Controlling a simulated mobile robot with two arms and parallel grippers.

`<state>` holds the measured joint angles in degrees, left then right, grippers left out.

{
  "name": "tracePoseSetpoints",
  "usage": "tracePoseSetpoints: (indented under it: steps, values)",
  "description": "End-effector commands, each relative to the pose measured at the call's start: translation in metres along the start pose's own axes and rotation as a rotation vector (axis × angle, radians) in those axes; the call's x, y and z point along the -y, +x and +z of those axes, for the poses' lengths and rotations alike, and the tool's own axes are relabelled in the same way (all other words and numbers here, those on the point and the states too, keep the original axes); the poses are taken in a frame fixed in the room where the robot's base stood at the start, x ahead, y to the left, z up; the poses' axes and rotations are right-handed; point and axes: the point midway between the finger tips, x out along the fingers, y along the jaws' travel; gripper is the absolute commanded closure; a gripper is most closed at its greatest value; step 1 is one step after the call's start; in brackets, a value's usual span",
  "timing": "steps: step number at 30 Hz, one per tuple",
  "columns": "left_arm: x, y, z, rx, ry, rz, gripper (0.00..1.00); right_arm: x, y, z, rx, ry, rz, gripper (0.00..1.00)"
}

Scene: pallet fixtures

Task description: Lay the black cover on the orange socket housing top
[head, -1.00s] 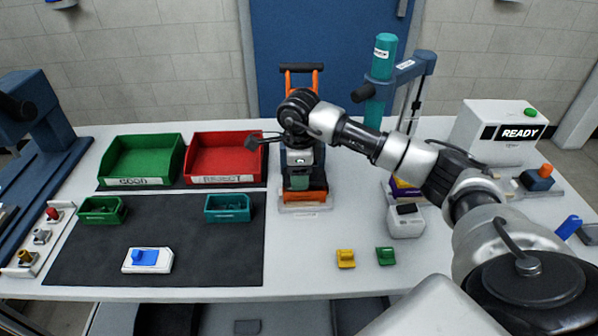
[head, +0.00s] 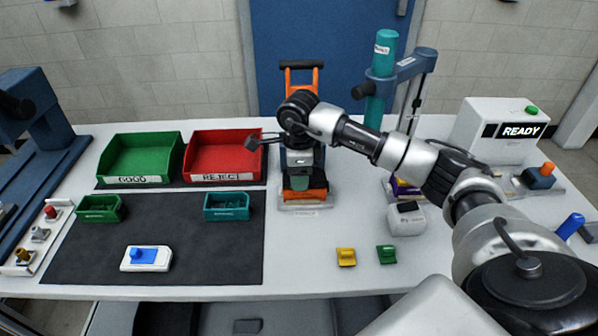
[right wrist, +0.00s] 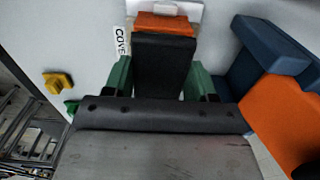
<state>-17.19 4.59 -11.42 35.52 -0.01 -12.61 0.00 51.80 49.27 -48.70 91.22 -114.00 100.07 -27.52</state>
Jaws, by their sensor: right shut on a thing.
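My right gripper (head: 300,184) is over the orange socket housing (head: 315,194), at the middle back of the table. In the right wrist view its green fingers (right wrist: 162,80) are shut on the sides of the black cover (right wrist: 163,60). An orange edge of the housing (right wrist: 165,24) shows just beyond the cover's far end, with a white base behind it. The cover lies over the housing, but I cannot tell whether it rests on it or hangs slightly above. In the head view the gripper hides most of the cover. My left gripper is not in view.
A red bin (head: 225,178) and a green bin (head: 140,180) stand to the left. A blue post tool (head: 384,70) and a white READY box (head: 500,130) are right. Yellow (head: 346,257) and green (head: 386,254) pieces lie in front. A blue-and-orange fixture (right wrist: 275,100) is close beside the gripper in the wrist view.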

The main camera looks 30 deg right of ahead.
Motion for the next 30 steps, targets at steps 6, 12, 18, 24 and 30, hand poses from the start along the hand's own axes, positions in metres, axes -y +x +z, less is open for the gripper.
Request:
tracePoseSetpoints:
  steps: [6, 12, 18, 24, 30]
  values:
    - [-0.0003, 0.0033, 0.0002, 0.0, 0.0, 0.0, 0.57, 0.0001, 0.0039, -0.0001, 0.0, 0.001, 0.0, 0.66]
    - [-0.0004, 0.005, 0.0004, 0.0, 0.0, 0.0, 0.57, 0.0002, 0.0059, -0.0001, 0.0, 0.001, 0.0, 0.66]
    - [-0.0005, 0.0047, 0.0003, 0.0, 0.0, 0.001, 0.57, 0.0001, 0.0057, -0.0001, 0.0, 0.0, 0.0, 0.66]
    - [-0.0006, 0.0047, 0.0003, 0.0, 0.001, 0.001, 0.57, 0.0001, 0.0058, -0.0001, 0.0, 0.0, 0.0, 0.19]
    - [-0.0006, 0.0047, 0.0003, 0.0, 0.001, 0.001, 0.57, 0.0001, 0.0058, -0.0001, 0.0, 0.0, 0.0, 0.14]
